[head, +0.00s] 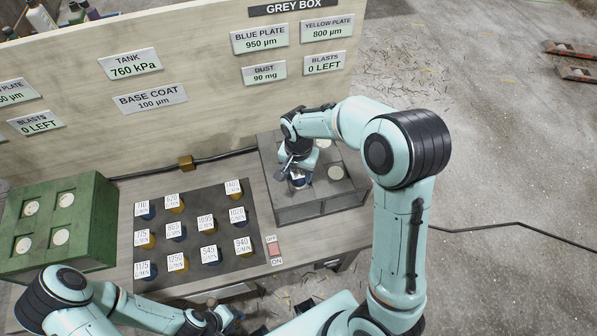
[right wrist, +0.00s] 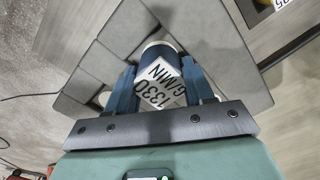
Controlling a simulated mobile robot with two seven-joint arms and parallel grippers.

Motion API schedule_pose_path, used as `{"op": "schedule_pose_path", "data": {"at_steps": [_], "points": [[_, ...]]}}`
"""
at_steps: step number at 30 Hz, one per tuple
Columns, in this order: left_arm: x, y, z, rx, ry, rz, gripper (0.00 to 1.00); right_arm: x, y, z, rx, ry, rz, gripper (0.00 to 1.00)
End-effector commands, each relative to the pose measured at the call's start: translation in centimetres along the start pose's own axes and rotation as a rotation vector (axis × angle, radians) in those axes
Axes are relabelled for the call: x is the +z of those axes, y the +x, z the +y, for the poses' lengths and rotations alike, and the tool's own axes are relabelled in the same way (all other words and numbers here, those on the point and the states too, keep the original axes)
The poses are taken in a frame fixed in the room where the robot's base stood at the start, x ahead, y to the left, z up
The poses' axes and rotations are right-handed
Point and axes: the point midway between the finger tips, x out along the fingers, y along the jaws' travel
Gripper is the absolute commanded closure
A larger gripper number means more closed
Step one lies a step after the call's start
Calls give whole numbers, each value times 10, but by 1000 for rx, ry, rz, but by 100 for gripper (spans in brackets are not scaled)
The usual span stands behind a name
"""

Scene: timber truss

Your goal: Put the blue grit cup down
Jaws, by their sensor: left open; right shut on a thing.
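My right gripper (head: 298,180) is over the grey box (head: 318,212) and is shut on a blue grit cup (right wrist: 159,55). The cup shows between the two blue fingers in the right wrist view (right wrist: 158,88), with a white label reading 1330 G/MIN. In the head view the gripper mostly hides the cup. I cannot tell whether the cup touches the box. Pale round spots show on the box top, one of them beside the gripper. My left gripper (head: 217,320) is open, low at the front edge of the bench, partly cut off by the frame.
A dark mat (head: 205,265) holds several labelled blue and yellow cups. A green box (head: 98,220) with pale round spots stands at left. An ON/OFF switch (head: 274,249) sits beside the mat. A board (head: 200,75) with signs stands behind, and a cable runs along its foot.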

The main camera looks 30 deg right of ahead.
Motion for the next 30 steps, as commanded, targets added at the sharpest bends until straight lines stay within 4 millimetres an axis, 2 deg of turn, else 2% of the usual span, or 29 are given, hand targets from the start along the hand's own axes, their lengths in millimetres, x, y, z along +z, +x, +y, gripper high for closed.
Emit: {"op": "schedule_pose_path", "data": {"at_steps": [13, 14, 15, 16, 25, 30], "points": [[2, 4, -2, -1, -1, -3, 57, 0, 8, 0, -1, 0, 1, 84], [2, 3, -2, -1, -1, -3, 57, 0, 8, 0, -1, 0, 0, 41], [2, 3, -2, -1, -1, -2, 57, 0, 7, 0, -1, 0, 1, 28], [2, 3, -2, -1, -1, -2, 57, 0, 7, 0, -1, 0, 1, 22], [1, 2, -1, 0, 0, -1, 57, 0, 5, 0, -1, 0, 1, 22], [-1, -2, 1, 1, 1, 1, 57, -1, -12, -1, -6, 0, 4, 22]]}}
